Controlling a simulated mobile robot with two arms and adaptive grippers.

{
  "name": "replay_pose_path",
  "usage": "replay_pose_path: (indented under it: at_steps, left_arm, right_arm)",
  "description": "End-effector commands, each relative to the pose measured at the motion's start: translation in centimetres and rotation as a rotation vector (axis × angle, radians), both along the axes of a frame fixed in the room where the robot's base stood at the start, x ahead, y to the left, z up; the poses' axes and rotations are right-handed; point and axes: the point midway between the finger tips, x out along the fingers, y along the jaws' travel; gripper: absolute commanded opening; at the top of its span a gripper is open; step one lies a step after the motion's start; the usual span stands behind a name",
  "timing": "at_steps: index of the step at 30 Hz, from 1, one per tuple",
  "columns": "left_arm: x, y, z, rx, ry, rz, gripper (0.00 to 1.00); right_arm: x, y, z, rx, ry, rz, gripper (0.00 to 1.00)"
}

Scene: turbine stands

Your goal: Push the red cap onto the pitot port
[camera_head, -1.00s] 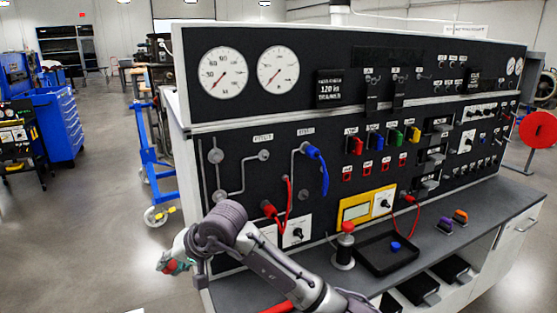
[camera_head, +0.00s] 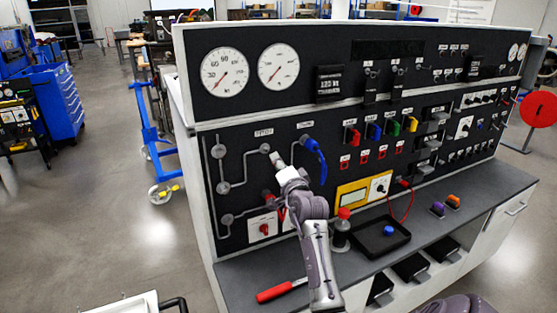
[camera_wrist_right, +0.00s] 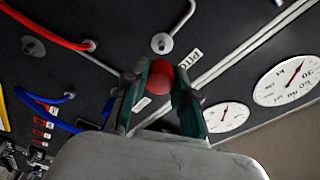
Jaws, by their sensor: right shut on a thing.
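The red cap (camera_wrist_right: 159,80) is a small rounded piece between the two green-sided fingers of my right gripper (camera_wrist_right: 161,67); the gripper is shut on it. In the head view my right gripper (camera_head: 279,162) is up against the left part of the black panel, and the cap cannot be made out there. The pitot port (camera_wrist_right: 162,43) is a round metal fitting beside a label just beyond the fingertips. It also shows in the head view (camera_head: 265,147), just up and left of the gripper. The cap looks apart from the port; the exact gap cannot be told. My left gripper is not in view.
A blue hose (camera_head: 318,162) hangs from the fitting right of the gripper. A red hose (camera_wrist_right: 48,30) crosses a corner of the wrist view. Below, the bench holds a red-topped cylinder (camera_head: 342,232), a black tray (camera_head: 400,243) and a red-handled tool (camera_head: 273,292).

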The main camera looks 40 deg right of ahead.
Motion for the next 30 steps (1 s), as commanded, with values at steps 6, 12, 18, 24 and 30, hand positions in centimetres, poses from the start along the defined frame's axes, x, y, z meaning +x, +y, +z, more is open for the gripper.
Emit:
replay_pose_path:
  at_steps: [6, 12, 18, 24, 30]
  left_arm:
    - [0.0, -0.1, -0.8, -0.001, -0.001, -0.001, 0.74]
    - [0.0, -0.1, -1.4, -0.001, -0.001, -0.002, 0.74]
    - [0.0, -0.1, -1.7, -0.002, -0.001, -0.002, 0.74]
    - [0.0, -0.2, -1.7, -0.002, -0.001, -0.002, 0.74]
    - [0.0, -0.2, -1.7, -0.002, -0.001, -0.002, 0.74]
  right_arm:
    - [1.3, -0.7, -0.2, 0.000, -0.006, -0.005, 0.00]
    - [3.1, -1.2, -0.2, 0.000, -0.004, -0.004, 0.00]
    - [4.2, -1.5, -0.1, 0.000, -0.004, -0.004, 0.00]
    - [4.5, -1.6, 0.0, 0.001, -0.004, -0.003, 0.00]
    - [4.5, -1.5, 0.0, 0.000, -0.004, -0.003, 0.00]
